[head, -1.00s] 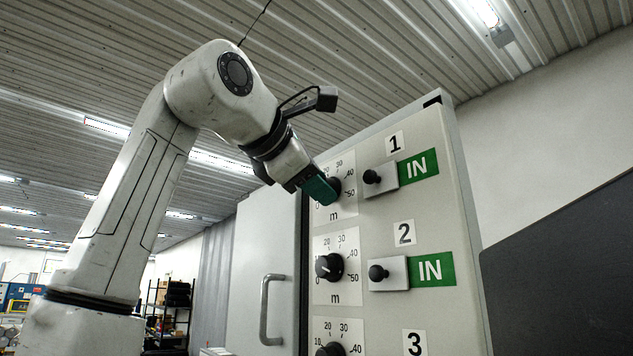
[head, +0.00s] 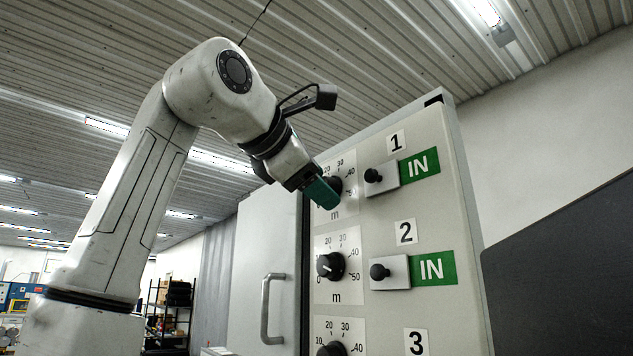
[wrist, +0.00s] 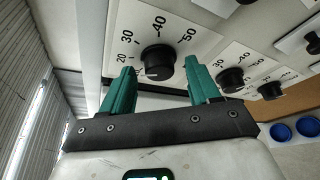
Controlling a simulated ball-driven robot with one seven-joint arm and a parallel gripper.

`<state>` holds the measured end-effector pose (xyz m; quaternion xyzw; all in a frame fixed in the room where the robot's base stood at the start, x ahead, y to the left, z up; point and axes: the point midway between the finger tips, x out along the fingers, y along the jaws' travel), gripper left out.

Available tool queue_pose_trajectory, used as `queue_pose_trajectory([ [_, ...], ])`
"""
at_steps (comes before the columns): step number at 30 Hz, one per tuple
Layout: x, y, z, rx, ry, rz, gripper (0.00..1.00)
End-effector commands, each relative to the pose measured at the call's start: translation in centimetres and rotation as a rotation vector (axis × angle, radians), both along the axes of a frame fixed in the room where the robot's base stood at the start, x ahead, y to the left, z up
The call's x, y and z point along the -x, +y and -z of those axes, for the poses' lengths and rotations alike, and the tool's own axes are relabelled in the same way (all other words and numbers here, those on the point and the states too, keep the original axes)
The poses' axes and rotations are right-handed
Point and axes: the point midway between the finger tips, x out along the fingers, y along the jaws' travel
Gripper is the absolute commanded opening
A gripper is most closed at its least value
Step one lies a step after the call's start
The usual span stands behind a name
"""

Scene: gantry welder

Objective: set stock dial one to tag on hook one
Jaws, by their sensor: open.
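Stock dial one is a black round knob on a white scale plate, top of the dial column. In the head view the knob (head: 336,184) is partly hidden behind my green fingers. In the wrist view the knob (wrist: 158,62) shows between and just beyond my fingertips, with scale numbers 20 to 50 around it. My gripper (head: 323,192) is open at the dial; its two green fingers show in the wrist view (wrist: 160,69), apart, one on each side of the knob. I cannot tell whether they touch it. Its pointer is not readable. I see no hook or tag.
Dial two (head: 330,266) and dial three (head: 330,350) sit below on the same panel (head: 460,210). Black knobs beside green IN labels (head: 419,166) are to the right. A door handle (head: 271,308) is at left. Blue round things (wrist: 281,131) show in the wrist view.

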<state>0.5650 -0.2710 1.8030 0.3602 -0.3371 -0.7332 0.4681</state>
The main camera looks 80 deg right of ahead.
Motion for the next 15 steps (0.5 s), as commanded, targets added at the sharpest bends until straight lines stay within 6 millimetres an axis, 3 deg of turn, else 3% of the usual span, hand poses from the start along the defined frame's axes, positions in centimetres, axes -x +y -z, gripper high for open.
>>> queue_pose_trajectory([
  [15, -2.6, 7.9, -1.7, 0.001, 0.002, -0.004, 0.61],
])
